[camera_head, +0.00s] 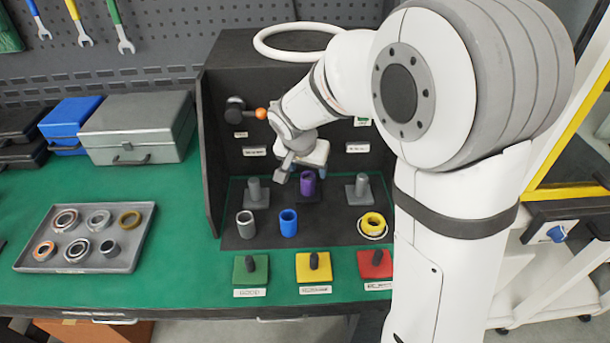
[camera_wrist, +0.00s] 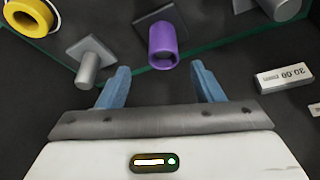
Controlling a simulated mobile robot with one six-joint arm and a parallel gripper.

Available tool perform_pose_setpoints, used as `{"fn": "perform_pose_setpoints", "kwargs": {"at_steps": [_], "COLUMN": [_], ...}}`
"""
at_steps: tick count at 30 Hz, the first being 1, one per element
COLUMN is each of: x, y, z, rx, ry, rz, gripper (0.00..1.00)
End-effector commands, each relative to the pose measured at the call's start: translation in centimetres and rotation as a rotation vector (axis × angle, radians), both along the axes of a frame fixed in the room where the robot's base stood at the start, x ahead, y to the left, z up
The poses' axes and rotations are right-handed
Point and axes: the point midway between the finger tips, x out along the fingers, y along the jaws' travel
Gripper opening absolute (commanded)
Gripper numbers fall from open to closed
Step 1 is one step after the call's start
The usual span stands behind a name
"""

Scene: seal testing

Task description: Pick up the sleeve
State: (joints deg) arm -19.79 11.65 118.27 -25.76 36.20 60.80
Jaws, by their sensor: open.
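A purple sleeve (camera_head: 308,183) stands upright in the middle of the dark test stand's back row, between two grey posts. In the wrist view the purple sleeve (camera_wrist: 168,45) lies beyond my fingertips, about midway between them, with its open end towards the camera. My gripper (camera_wrist: 162,82) is open and empty, its two blue fingers apart from the sleeve. In the head view my wrist is just above and behind the sleeve, and the fingers are mostly hidden. A blue sleeve (camera_head: 288,223) and a grey sleeve (camera_head: 245,224) stand in the row in front.
Grey posts (camera_head: 255,192) (camera_head: 362,188) flank the purple sleeve. A yellow ring (camera_head: 373,224) sits at front right. Green (camera_head: 250,269), yellow (camera_head: 313,268) and red (camera_head: 375,265) pads line the front. A tray of rings (camera_head: 129,261) is at left. The stand's side wall (camera_head: 211,150) rises at left.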

Motion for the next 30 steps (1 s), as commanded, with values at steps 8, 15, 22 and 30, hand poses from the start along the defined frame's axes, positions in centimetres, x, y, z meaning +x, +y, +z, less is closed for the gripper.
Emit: {"fn": "perform_pose_setpoints", "kwargs": {"at_steps": [8, 15, 22, 30], "x": [1.3, 2.3, 3.1, 3.1], "y": [0.3, -0.4, -0.7, -0.6], "z": [-2.7, -5.8, -7.7, -7.7], "rx": [0.003, 0.002, 0.006, 0.005], "ry": [-0.006, -0.003, -0.007, -0.007], "rz": [-0.01, -0.008, -0.009, -0.008], "gripper": [0.6, 0.6, 0.6, 0.55]}}
